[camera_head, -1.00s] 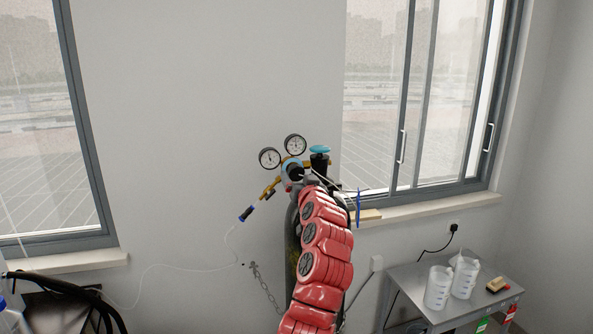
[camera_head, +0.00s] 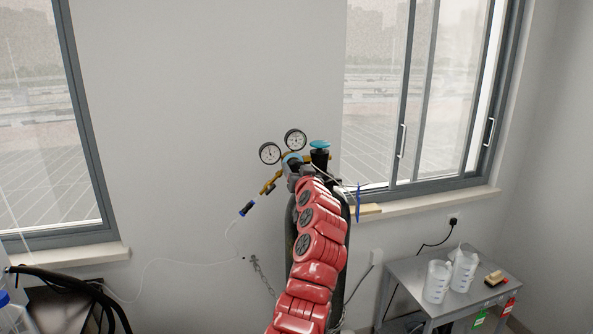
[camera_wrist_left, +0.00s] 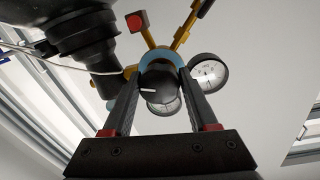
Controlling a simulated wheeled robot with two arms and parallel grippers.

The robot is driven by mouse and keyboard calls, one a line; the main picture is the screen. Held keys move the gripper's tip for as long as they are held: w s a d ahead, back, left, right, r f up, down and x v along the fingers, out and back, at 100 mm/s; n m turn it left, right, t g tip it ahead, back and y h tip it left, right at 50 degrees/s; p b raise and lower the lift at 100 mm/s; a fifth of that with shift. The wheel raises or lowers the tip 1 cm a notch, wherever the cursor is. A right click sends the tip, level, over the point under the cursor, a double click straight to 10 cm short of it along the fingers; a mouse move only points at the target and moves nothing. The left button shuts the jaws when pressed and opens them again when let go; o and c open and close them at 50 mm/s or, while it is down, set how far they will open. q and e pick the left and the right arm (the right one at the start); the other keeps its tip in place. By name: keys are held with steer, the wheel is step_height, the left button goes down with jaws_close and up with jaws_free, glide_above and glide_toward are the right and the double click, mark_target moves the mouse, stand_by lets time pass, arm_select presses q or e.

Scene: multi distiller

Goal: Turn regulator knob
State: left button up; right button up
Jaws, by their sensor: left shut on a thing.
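The regulator is a brass fitting with a light blue ring, on a dark gas cylinder (camera_head: 291,228) by the wall. Two round gauges (camera_head: 269,153) stand above it. My left gripper (camera_head: 298,170) is at the front of the regulator, and my red arm hides much of the cylinder. In the left wrist view, the round black regulator knob (camera_wrist_left: 157,88) with a white mark sits between my two dark fingers (camera_wrist_left: 160,80), which are shut on its sides. The blue ring and a gauge (camera_wrist_left: 208,75) lie behind it. My right gripper is not in view.
A valve with a blue top (camera_head: 319,145) stands just right of the regulator. A metal table (camera_head: 405,272) with plastic beakers (camera_head: 437,282) is at the right. The windowsill (camera_head: 430,208) lies behind.

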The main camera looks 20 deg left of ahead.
arm_select(q)
steer(key=c, duration=0.5)
steer(key=shift+f+m+b, duration=0.2)
steer(key=shift+m+b, duration=0.1)
steer(key=shift+b, duration=0.35)
steer(key=shift+r+m+b, duration=0.1)
steer(key=shift+m+b, duration=0.3)
steer(key=shift+m, duration=0.2)
steer(key=shift+r, duration=0.1)
steer(key=o, duration=1.4)
steer(key=shift+s+d, duration=0.1)
steer(key=b+v, duration=0.4)
steer(key=v, duration=1.3)
steer(key=shift+s+d+r, duration=0.1)
